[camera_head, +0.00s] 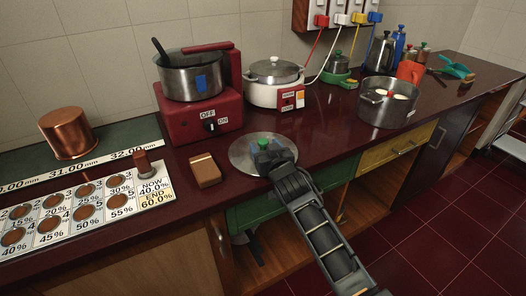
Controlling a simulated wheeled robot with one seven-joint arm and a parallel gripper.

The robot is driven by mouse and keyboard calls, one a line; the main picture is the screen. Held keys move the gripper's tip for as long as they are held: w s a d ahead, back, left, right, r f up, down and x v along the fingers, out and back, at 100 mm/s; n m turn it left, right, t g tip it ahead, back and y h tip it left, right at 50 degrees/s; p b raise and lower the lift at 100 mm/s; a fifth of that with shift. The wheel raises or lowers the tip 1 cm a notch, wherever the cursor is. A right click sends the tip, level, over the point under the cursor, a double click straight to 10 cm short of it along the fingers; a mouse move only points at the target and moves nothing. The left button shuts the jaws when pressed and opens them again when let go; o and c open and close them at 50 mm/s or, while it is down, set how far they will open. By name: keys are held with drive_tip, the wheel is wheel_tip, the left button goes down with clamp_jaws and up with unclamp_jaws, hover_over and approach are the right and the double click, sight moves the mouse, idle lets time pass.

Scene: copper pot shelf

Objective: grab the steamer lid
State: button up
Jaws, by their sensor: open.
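A round flat silver lid (246,149) with a green knob (263,144) lies on the dark red counter near its front edge, in the middle of the head view. It looks like the steamer lid. My gripper (272,158) is over the right part of this lid, close to the green knob. The jaws are open; whether they touch the knob cannot be told. My gripper and arm hide the lid's right front part.
A red cooker (205,112) with a pot (194,76) stands behind left. A white cooker (268,92) is behind the lid, a steel pot (388,104) to the right. A brown box (205,171) lies left. An open green drawer (262,213) is below.

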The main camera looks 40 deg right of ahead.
drive_tip(key=shift+c, duration=0.4)
clamp_jaws()
drive_tip(key=shift+r, duration=0.1)
